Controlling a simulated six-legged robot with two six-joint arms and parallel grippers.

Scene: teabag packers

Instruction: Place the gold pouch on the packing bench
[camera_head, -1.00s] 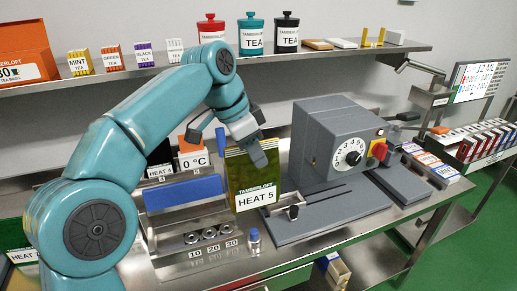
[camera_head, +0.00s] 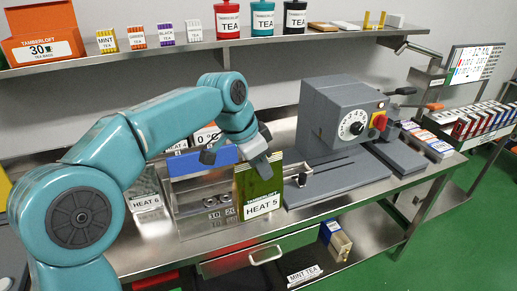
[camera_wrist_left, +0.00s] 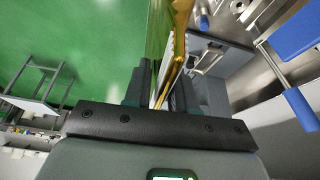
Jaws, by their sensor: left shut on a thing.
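The gold pouch (camera_head: 258,192) has a green-gold face and a white label reading HEAT 5. My left gripper (camera_head: 262,165) is shut on its top edge, and the pouch hangs upright. In the left wrist view the pouch (camera_wrist_left: 171,45) shows edge-on between the fingers (camera_wrist_left: 160,85). The pouch is in front of the steel packing bench (camera_head: 330,208), near its front edge; I cannot tell whether its bottom touches the bench. My right gripper is not in view.
A grey sealing machine (camera_head: 340,115) with a dial and red knob stands right of the pouch. A blue-handled fixture (camera_head: 200,160) is left of it. A shelf with tea boxes and red (camera_head: 228,20), teal and black canisters runs behind. An open drawer (camera_head: 255,258) lies below.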

